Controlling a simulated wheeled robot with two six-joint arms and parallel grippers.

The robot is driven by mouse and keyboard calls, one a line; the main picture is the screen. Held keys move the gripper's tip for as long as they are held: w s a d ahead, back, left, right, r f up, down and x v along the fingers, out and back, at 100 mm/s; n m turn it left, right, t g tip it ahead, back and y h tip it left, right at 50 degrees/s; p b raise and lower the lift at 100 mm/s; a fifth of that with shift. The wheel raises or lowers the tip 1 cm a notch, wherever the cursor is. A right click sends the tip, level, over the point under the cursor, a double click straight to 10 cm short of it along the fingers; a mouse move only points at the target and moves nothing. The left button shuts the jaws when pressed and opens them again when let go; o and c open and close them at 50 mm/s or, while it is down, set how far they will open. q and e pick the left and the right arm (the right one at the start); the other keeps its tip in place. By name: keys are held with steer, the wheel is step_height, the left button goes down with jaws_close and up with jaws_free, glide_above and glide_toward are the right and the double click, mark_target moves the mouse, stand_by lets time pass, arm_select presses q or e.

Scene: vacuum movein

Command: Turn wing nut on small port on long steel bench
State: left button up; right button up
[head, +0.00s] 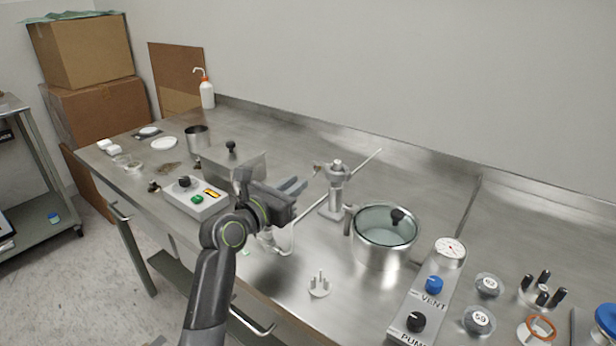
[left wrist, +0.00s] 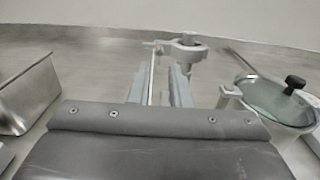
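A small metal port (head: 335,182) stands upright on the long steel bench (head: 330,268), with a round collar near its top and a thin rod reaching up to the right. In the left wrist view the port (left wrist: 188,52) is just beyond the fingertips, with a short arm sticking out to its left. No wing nut can be made out clearly at this size. My left gripper (head: 297,187) points at the port from the left. In the left wrist view its fingers (left wrist: 158,80) are apart, with a thin tube showing between them and nothing gripped. My right gripper is in neither view.
A steel pot with a glass lid (head: 386,226) stands right of the port. A pump and vent panel (head: 430,290) is further right. A control box (head: 196,198) sits left of my arm. Bench behind the port is clear.

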mark_target(315, 171)
arm_select(q)
steer(key=x, duration=0.5)
steer(key=shift+w+d, duration=0.2)
steer(key=shift+w, duration=0.05)
steer(key=shift+c, duration=0.3)
jaws_close()
